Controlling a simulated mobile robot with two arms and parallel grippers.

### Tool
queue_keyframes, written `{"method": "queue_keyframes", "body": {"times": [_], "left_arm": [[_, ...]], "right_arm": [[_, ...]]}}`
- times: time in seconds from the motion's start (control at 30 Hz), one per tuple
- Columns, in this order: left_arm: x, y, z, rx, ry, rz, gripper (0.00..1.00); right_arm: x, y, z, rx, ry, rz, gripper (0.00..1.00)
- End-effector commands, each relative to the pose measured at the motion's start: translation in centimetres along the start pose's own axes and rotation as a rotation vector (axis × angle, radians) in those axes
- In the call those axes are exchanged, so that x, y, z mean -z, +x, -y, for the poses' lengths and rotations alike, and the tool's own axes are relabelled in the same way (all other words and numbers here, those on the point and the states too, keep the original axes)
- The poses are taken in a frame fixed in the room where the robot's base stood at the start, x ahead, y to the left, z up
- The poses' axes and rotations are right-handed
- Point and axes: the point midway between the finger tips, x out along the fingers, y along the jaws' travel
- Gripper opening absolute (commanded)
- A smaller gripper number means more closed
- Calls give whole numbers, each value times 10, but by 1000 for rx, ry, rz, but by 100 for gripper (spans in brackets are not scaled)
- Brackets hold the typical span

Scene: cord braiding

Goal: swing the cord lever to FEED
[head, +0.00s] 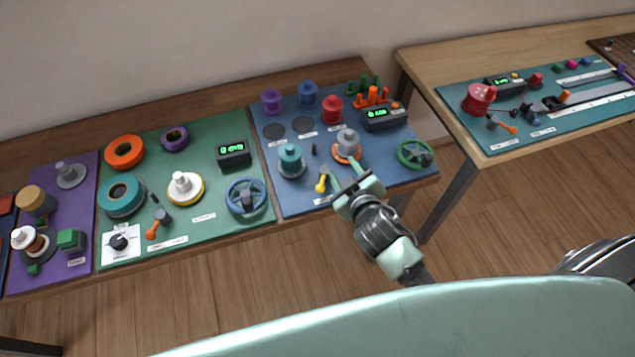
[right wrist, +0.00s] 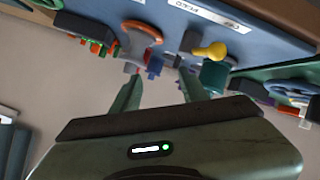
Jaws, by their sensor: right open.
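The lever with a yellow knob (head: 321,184) is at the front of the blue panel (head: 274,193), left of my right gripper. It is the likely cord lever; its label is too small to read. In the right wrist view the yellow knob (right wrist: 210,51) lies beyond the fingertips and to the right, apart from them. My right gripper (head: 358,178) is open and empty near the panel's front edge; both fingers (right wrist: 158,80) show in the right wrist view. My left gripper is in neither view.
A grey spool on an orange base (head: 347,143) stands just beyond the right gripper. A teal spool (head: 290,160) is left of it, and a green handwheel (head: 415,154) is to the right. A green panel (head: 205,220) lies left; a separate table (head: 430,62) stands right.

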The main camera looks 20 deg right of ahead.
Motion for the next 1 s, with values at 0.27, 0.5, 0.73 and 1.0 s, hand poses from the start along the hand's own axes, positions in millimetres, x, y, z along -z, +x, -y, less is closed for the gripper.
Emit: {"method": "queue_keyframes", "body": {"times": [0.27,0.5,0.73,1.0], "left_arm": [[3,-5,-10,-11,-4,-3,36],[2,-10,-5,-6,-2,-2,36],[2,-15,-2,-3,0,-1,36],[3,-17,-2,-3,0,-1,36]], "right_arm": [[190,-8,10,-1,-398,-685,44],[243,-55,108,325,-1006,-1169,44],[145,-39,128,854,-1661,-1099,44],[58,-8,38,1263,-2035,-604,44]]}}
